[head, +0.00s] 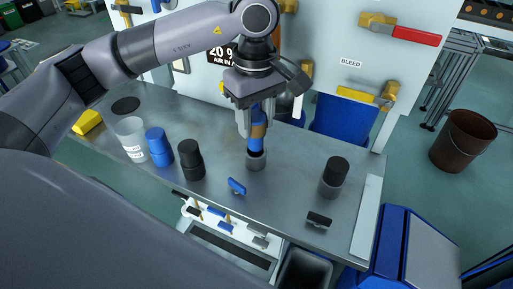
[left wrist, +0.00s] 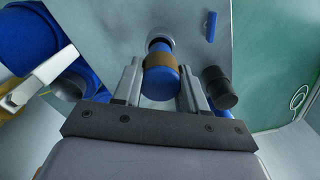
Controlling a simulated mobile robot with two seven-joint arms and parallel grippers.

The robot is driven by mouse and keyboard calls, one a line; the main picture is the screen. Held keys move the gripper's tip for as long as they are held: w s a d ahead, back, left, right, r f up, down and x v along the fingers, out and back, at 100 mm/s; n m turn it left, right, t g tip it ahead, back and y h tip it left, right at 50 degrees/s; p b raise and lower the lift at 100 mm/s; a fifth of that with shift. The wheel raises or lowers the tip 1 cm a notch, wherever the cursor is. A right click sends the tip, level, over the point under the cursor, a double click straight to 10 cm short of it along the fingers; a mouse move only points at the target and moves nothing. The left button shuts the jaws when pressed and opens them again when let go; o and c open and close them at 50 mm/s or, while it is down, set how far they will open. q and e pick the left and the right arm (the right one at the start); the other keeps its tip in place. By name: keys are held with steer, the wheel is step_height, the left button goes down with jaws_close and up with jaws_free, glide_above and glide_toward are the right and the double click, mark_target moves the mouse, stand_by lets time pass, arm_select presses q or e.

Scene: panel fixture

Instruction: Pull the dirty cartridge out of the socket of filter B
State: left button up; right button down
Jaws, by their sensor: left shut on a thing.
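A blue cartridge with a brown band (head: 258,131) stands upright between the fingers of my left gripper (head: 256,122), which is shut on it. It also shows in the left wrist view (left wrist: 160,78), between the two fingers. Right below it is a round grey socket (head: 256,163) on the bench, whose rim shows in the left wrist view (left wrist: 160,42). Part of the dark opening shows beneath the cartridge; I cannot tell whether its lower end is still inside. No letter is readable on the socket. My right gripper is not in view.
On the metal bench (head: 290,190) to the left stand a black canister (head: 191,160), a blue cylinder (head: 159,147) and a pale cup (head: 131,139). A small blue handle (head: 236,186) lies in front. A panel rises behind.

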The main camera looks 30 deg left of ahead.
mark_target(255, 117)
arm_select(q)
steer(key=shift+r, duration=0.15)
steer(key=shift+r+p, duration=1.5)
steer(key=shift+r, duration=0.95)
step_height(255, 117, up, 7)
steer(key=p, duration=0.4)
steer(key=shift+r+p, duration=0.2)
steer(key=shift+p, duration=0.2)
